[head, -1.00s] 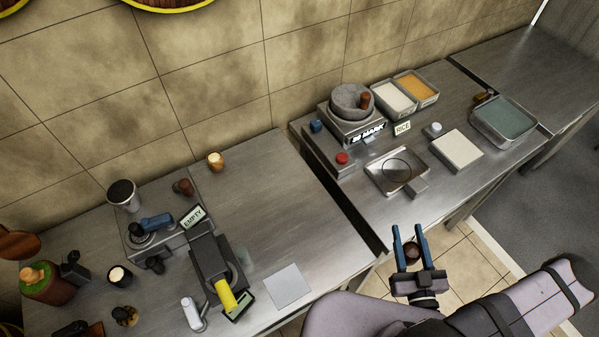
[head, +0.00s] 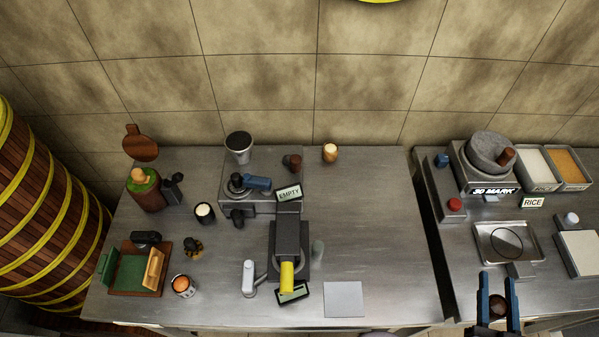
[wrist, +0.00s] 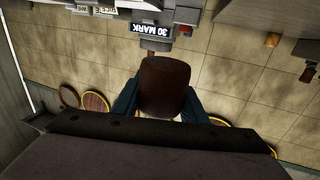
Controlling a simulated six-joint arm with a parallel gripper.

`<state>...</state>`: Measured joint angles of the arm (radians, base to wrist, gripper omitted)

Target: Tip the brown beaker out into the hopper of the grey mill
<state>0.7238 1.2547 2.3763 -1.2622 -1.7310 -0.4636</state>
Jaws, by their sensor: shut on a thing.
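My gripper (head: 498,285) is at the lower right of the head view, in front of the right counter. Its blue fingers are shut on the brown beaker (head: 499,308), which also shows large in the wrist view (wrist: 164,85). The beaker's contents are not visible, and I cannot tell its tilt. A grey bowl-shaped stone unit (head: 483,148) with a brown knob stands on a steel base at the back of the right counter, beyond the gripper. It looks like the grey mill, its open top the hopper. The base carries a "30 MARK" sign (head: 493,190). My gripper is well apart from it.
A steel pan (head: 492,232) lies between my gripper and the stone unit. White (head: 533,150) and orange (head: 571,150) filled trays stand to its right. The left counter holds a steel unit (head: 262,203) with an "EMPTY" sign and a dark yellow-handled machine (head: 289,225). A gap separates the counters.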

